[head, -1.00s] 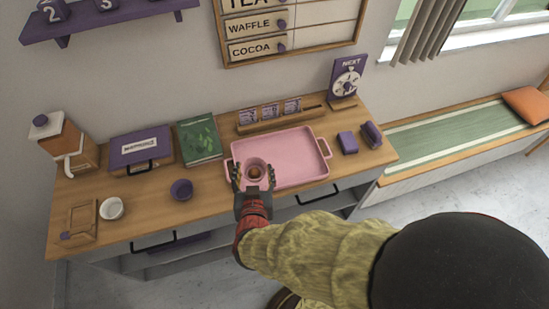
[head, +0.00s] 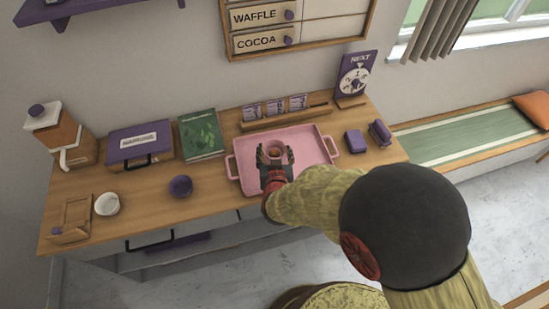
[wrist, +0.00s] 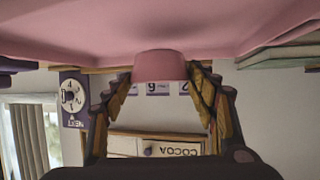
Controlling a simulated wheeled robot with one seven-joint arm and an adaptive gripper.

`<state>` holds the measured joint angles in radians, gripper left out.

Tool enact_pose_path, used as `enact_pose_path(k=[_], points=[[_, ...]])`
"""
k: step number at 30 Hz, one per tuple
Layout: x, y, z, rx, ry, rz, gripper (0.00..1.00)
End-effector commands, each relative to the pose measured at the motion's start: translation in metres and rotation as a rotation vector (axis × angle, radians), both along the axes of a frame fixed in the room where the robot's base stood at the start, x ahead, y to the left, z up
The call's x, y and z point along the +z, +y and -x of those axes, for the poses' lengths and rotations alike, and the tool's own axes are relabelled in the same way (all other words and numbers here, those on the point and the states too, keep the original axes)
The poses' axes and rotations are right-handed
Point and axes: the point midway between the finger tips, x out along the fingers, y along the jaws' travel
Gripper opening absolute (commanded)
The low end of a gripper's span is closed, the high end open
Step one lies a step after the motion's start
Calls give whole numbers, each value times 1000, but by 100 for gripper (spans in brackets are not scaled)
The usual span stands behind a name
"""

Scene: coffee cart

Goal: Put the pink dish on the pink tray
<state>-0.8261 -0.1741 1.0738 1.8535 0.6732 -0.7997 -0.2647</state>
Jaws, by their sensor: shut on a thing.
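The pink dish (head: 276,146) is a small round bowl, held between the fingers of my gripper (head: 275,155). It stands over the middle of the pink tray (head: 312,148), a flat rectangular tray with a handle at each end. The wrist view is upside down; there the dish (wrist: 160,66) sits between both fingers (wrist: 162,90), close against the tray (wrist: 240,25). I cannot tell whether the dish touches the tray floor. My gripper and arm hide part of the tray's front.
A purple bowl (head: 180,186) and a white cup (head: 106,204) stand left of the tray. A green book (head: 201,134) and a rack (head: 285,115) with cards are behind. Purple blocks (head: 355,142) sit to the right. The tray's right part is bare.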

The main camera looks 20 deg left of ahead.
Motion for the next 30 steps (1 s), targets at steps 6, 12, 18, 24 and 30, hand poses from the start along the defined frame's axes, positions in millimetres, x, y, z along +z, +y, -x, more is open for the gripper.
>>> enact_pose_path(k=[6,12,18,24,30], points=[[-29,0,2,2,1,0,28],[-27,0,2,1,1,1,28],[-32,0,2,1,2,1,59],[-31,0,2,1,2,1,70],[-31,0,2,1,2,1,76]])
